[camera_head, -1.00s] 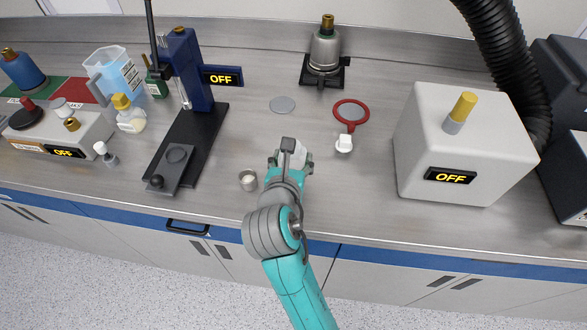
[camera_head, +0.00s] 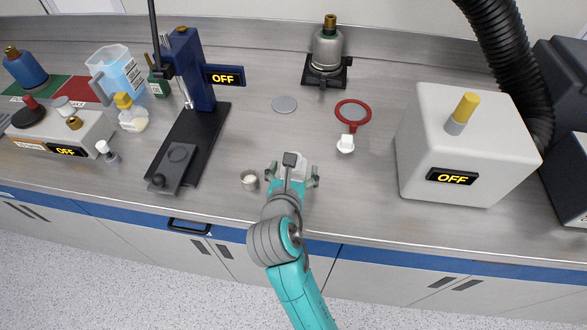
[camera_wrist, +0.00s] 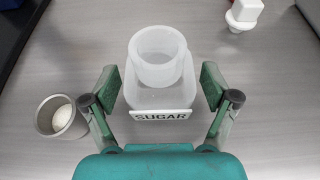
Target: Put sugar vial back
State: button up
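The sugar vial (camera_wrist: 160,95) is a translucent white container with a round open neck and a "SUGAR" label facing my gripper. It appears to stand upright on the counter, and part of it shows in the head view (camera_head: 296,161). My gripper (camera_wrist: 160,84) is open, with one green finger on each side of the vial and a gap on both sides. In the head view, my gripper (camera_head: 292,173) is low over the counter near its front. A small metal cup (camera_wrist: 40,117) with white contents is just left of the left finger, and it also shows in the head view (camera_head: 249,184).
A red ring tool (camera_head: 352,110) with a white end lies right of the vial. A white box (camera_head: 465,145) marked OFF stands further right. A blue-and-black stand (camera_head: 205,120) is left. A grey disc (camera_head: 284,104) lies behind, before a metal bottle (camera_head: 327,50).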

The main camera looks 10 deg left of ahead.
jog(key=shift+r, duration=0.2)
jog(key=v, duration=1.2)
jog(key=shift+f, duration=0.1)
jog(key=shift+s, duration=0.1)
